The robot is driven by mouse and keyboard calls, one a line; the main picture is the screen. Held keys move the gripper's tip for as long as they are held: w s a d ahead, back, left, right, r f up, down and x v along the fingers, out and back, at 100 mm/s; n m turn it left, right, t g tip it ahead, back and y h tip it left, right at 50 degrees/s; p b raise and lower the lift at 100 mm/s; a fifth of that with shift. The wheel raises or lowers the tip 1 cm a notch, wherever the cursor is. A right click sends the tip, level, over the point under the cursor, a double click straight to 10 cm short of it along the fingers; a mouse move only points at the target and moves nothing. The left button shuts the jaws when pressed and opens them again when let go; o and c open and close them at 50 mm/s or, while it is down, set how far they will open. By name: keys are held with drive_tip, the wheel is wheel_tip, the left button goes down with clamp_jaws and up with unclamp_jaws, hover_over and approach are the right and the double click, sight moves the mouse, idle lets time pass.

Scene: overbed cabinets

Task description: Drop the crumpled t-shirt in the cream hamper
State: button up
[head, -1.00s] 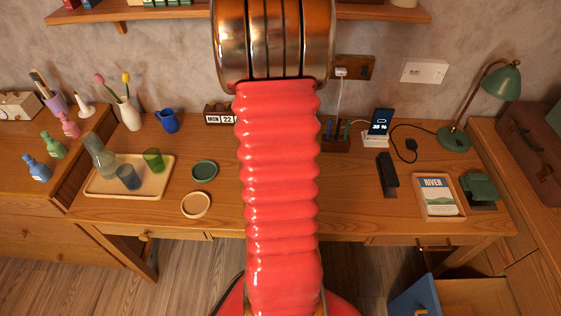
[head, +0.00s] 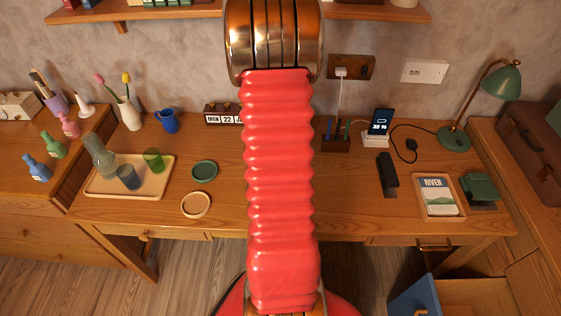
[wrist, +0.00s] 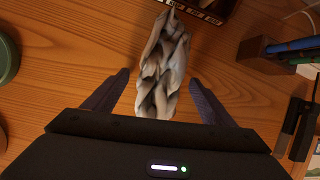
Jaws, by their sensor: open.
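The crumpled t-shirt (wrist: 163,68), a grey and off-white bunched cloth, lies on the wooden desk in the wrist view. My gripper (wrist: 160,90) is open, with one dark finger on each side of the cloth's near part. I cannot tell how far the fingers are above the desk. In the head view my red arm hides the t-shirt and the gripper. I see no cream hamper in either view.
On the desk (head: 345,215) are a tray (head: 152,188) with glasses, green and cream round dishes, a flip calendar (head: 222,115), a pen holder (head: 335,140), a phone on a stand, a lamp (head: 454,139) and a framed book. A blue-fronted drawer stands open at lower right.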

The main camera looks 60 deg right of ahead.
drive_tip(key=shift+f, duration=0.1)
drive_tip(key=shift+c, duration=0.5)
drive_tip(key=c, duration=1.3)
drive_tip(key=shift+o, duration=0.2)
drive_tip(key=shift+r, duration=0.3)
drive_tip(key=shift+r, duration=4.75)
